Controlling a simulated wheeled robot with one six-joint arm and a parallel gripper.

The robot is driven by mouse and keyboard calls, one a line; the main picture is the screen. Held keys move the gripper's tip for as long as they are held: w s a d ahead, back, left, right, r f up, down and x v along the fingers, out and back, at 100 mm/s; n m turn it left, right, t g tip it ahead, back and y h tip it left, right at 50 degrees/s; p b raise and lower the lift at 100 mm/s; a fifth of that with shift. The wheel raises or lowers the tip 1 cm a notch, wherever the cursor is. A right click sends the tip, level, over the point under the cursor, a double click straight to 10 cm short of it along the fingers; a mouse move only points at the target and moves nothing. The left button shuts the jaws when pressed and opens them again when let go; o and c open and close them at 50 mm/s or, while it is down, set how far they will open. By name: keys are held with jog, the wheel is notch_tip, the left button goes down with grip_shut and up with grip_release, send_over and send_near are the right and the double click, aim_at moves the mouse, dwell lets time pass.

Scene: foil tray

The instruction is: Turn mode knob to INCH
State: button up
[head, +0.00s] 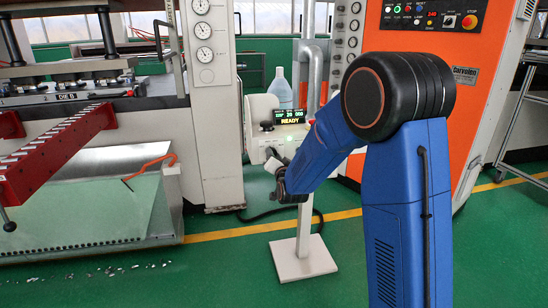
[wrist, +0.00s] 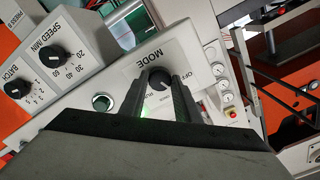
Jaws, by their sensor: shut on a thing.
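The black mode knob (wrist: 158,77) sits on a light panel under the printed word MODE in the wrist view. My gripper (wrist: 157,88) has its two fingers around the knob, one on each side, shut on it. The word OFF is readable beside the knob; other position lettering is partly covered by the fingers, and I cannot read INCH. I cannot tell which position the knob points to. In the head view my gripper (head: 277,178) is at the control box (head: 262,140) on a post, where the knob is hidden. The box's display (head: 289,117) reads READY.
A red slotted arm (head: 60,150) and the press frame stand left in the head view.

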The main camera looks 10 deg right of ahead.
dwell(0.3)
jog(key=o, duration=1)
jog(key=shift+o, duration=0.2)
jog(key=shift+s, duration=0.2)
